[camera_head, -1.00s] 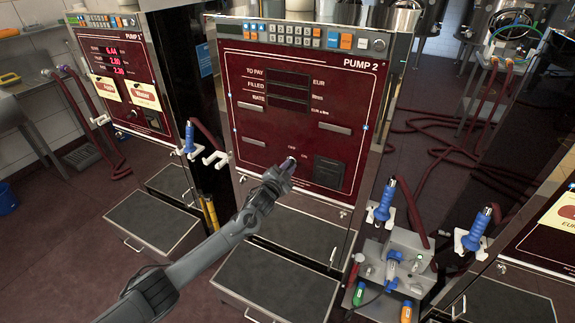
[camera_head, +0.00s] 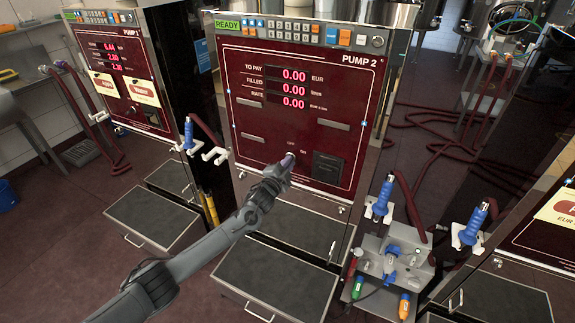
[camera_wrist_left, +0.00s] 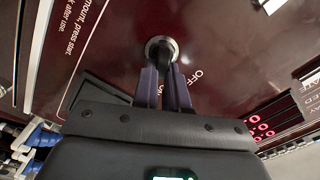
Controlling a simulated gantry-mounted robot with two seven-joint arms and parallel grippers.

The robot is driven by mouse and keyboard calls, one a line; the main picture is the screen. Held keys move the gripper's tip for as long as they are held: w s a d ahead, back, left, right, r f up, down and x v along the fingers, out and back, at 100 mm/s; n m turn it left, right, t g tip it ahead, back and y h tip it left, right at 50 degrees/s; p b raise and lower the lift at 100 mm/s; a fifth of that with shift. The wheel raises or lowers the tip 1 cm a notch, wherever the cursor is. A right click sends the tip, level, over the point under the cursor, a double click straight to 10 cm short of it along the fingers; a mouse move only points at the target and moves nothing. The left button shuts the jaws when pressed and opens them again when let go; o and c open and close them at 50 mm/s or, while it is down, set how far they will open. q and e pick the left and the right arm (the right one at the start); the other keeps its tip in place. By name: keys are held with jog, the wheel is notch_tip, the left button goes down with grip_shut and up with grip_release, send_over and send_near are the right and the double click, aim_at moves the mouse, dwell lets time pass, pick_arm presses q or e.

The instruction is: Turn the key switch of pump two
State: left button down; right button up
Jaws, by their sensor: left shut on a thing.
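Pump two (camera_head: 310,135) has a dark red front panel marked PUMP 2. Its displays (camera_head: 292,90) are lit and read 0.00, and a green READY sign (camera_head: 228,25) glows at its top left. The key switch sits low on the panel, by the OFF and ON labels. In the left wrist view, the key switch (camera_wrist_left: 160,44) is a round metal ring with a dark key in its middle. My left gripper (camera_head: 289,160) is shut on the key, its two fingers (camera_wrist_left: 162,75) on either side of it. The gripper partly hides the switch in the head view. My right gripper is not in view.
Pump one (camera_head: 115,70) stands to the left with paper notes on it. Blue-handled nozzles (camera_head: 380,200) hang at the right of pump two, above a small metal unit (camera_head: 395,258) with coloured handles. Grey steps (camera_head: 275,280) stand below. Red hoses lie on the floor behind.

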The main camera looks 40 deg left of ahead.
pick_arm(q)
jog(key=c, duration=1.2)
grip_release()
jog(key=shift+w, duration=0.15)
jog(key=shift+o, duration=0.2)
jog(key=shift+s, duration=0.2)
jog(key=s+d+p, duration=0.2)
jog(key=s+p, duration=0.1)
jog(key=s, duration=0.7)
jog(key=shift+s, duration=0.2)
